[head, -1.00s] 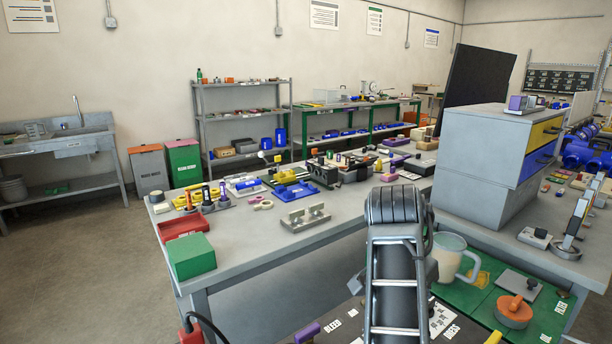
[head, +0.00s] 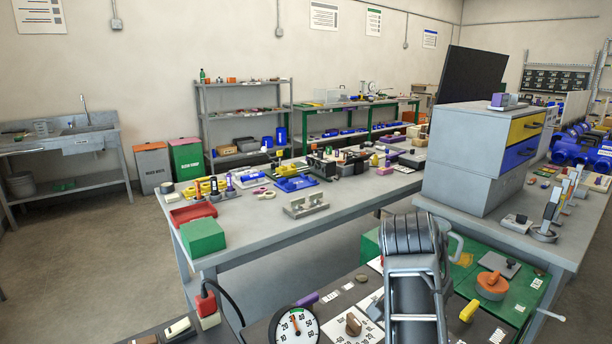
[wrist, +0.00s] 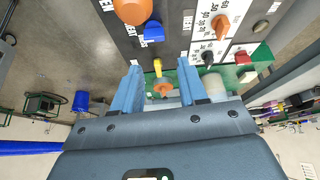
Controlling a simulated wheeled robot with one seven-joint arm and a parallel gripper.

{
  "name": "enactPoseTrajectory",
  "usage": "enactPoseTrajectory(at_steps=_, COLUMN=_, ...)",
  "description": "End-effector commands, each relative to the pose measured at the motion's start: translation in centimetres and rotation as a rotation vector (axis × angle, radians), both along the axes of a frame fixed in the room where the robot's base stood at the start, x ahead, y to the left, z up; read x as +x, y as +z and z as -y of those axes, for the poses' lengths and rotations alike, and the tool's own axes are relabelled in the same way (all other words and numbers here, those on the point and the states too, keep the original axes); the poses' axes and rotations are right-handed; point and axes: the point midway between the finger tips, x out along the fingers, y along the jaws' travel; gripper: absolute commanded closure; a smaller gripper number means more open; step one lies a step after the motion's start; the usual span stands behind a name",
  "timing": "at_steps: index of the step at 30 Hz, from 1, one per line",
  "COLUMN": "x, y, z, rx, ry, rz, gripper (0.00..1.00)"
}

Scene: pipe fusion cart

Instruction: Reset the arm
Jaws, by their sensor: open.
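My arm (head: 411,260) stands at the lower right of the head view, in front of the cart's panel and green mat. The fingers are hidden in that view. In the wrist view my gripper (wrist: 161,88) is open, with two blue fingers apart. Nothing is held between them. A yellow handle (wrist: 158,68) and an orange disc (wrist: 163,88) show beyond the gap, apart from the fingers as far as I can tell.
The dark panel carries a round gauge (head: 296,325), an orange knob (wrist: 132,10), a blue knob (wrist: 153,31) and a red button (wrist: 243,57). A grey drawer cabinet (head: 462,178) stands right of my arm. A green box (head: 203,236) sits at the workbench corner.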

Motion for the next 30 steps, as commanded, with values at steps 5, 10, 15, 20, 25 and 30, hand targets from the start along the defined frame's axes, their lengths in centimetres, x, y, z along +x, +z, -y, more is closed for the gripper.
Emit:
enactPoseTrajectory(at_steps=5, x=-0.9, y=-2.0, z=2.4, rx=-0.065, ry=0.046, rz=0.034, gripper=0.57)
enactPoseTrajectory(at_steps=10, x=-2.2, y=-4.4, z=5.2, rx=-0.144, ry=0.119, rz=0.078, gripper=0.57)
enactPoseTrajectory(at_steps=15, x=-4.9, y=-7.3, z=8.4, rx=-0.25, ry=0.24, rz=0.135, gripper=0.57)
enactPoseTrajectory(at_steps=20, x=-8.5, y=-9.7, z=10.4, rx=-0.337, ry=0.375, rz=0.19, gripper=0.57)
enactPoseTrajectory(at_steps=25, x=-13.2, y=-11.7, z=11.2, rx=-0.399, ry=0.522, rz=0.245, gripper=0.57)
enactPoseTrajectory(at_steps=30, x=-18.6, y=-12.9, z=10.8, rx=-0.431, ry=0.658, rz=0.304, gripper=0.57)
